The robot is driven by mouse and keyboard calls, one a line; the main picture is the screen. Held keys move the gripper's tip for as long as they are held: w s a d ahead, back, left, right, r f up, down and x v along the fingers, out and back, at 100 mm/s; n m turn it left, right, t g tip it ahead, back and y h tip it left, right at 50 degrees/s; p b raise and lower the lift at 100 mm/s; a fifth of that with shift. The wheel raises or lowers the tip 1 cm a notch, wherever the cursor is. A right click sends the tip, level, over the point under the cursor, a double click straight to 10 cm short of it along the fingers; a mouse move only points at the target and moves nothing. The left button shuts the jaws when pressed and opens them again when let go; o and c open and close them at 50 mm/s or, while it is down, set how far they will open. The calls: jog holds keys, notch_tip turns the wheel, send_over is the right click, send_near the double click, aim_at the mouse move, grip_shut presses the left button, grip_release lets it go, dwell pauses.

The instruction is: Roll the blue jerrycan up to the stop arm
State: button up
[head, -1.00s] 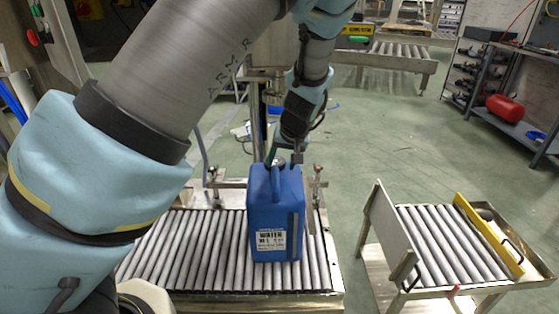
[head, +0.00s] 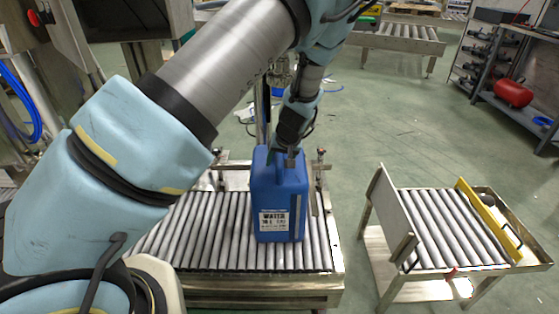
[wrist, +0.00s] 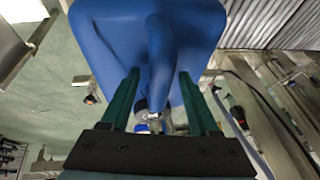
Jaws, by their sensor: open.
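The blue jerrycan (head: 280,195), with a white WATER label, stands upright near the right end of the roller conveyor (head: 205,235). My gripper (head: 284,158) is above its top; the jerrycan partly hides the fingertips in the head view. In the wrist view, my gripper's green fingers (wrist: 158,78) are open, one on each side of the jerrycan's handle (wrist: 160,50). Contact with the handle cannot be told. A yellow bar (head: 488,218) crosses the far right end of a separate roller cart; I cannot tell whether it is the stop arm.
The roller cart (head: 445,228) stands to the right, across a floor gap from the conveyor. A grey upright plate (head: 391,215) stands along its left side. A shelf with a red tank (head: 513,92) is at the back right. Green floor behind is mostly clear.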

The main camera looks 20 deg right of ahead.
grip_shut()
dwell(0.3)
dwell(1.0)
